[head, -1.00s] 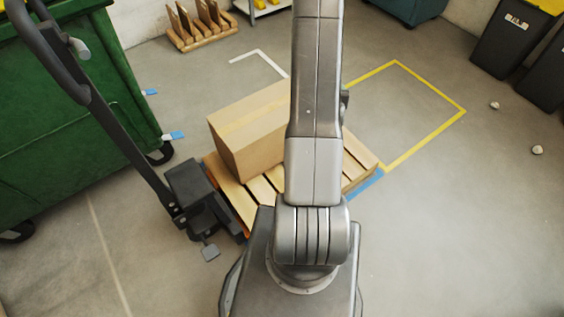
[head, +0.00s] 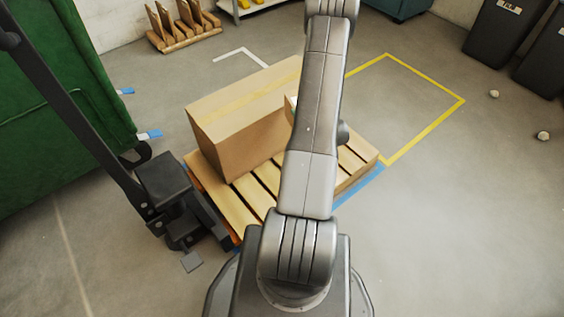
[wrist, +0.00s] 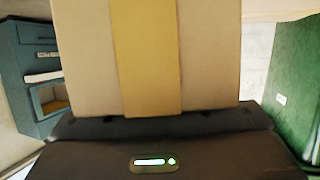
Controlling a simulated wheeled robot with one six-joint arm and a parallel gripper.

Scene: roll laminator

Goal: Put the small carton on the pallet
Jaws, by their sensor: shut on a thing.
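The small carton (wrist: 90,55), tan with a yellow tape strip, fills the middle of the wrist view. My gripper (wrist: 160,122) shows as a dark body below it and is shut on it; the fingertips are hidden. In the head view my arm hides the gripper and most of what it holds. A pale box edge (head: 289,106) shows just left of the arm, probably this carton. The slatted wooden pallet (head: 243,207) lies beyond my base. A large taped carton (head: 235,125) stands on its left and back part. Whether the small carton touches anything is hidden.
A pallet jack (head: 170,190) stands at the pallet's left side, beside a green bin (head: 50,110). Bare slats (head: 357,152) show right of my arm. A yellow floor outline (head: 425,125) lies on clear floor at right. Dark bins (head: 510,40) stand back right.

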